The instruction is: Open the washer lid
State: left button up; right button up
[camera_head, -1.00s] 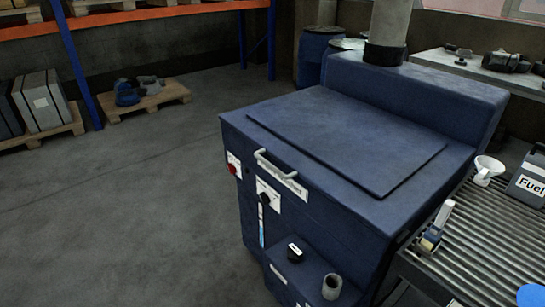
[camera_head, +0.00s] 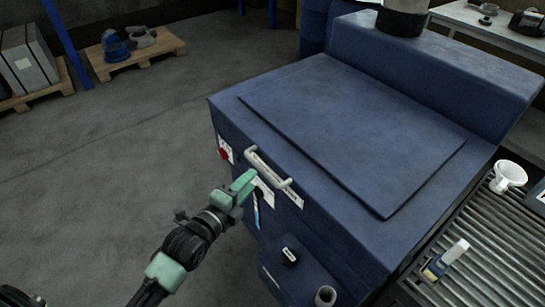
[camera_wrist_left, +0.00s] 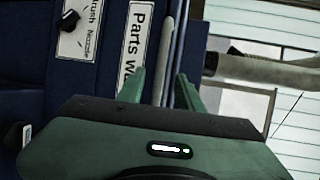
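The washer (camera_head: 300,200) is a dark blue cabinet in the head view. Its flat lid (camera_head: 350,130) lies shut on top. A pale bar handle (camera_head: 268,170) sits at the lid's front edge, and it also shows in the left wrist view (camera_wrist_left: 166,48). My left gripper (camera_head: 247,181) is just in front of the handle, at its left part. In the left wrist view its two green fingers (camera_wrist_left: 160,90) are apart, with the handle's bar showing between them. I cannot tell whether they touch it. My right gripper is not in view.
A red knob (camera_head: 224,154) and a black knob (camera_wrist_left: 68,20) are on the washer's front. A low ledge (camera_head: 300,270) with a black item juts out below.

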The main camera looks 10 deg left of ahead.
aim_at(261, 167)
pick_arm(q)
jog(key=shift+w+d+r, duration=0.1)
jog(key=shift+w+d, duration=0.05)
jog(key=shift+w, duration=0.25)
jog(key=p+x, duration=0.1)
jog(key=x, duration=0.5)
jog(key=shift+w+d, duration=0.1)
jog(key=shift+w, duration=0.05)
grip_shut()
dwell(0.9)
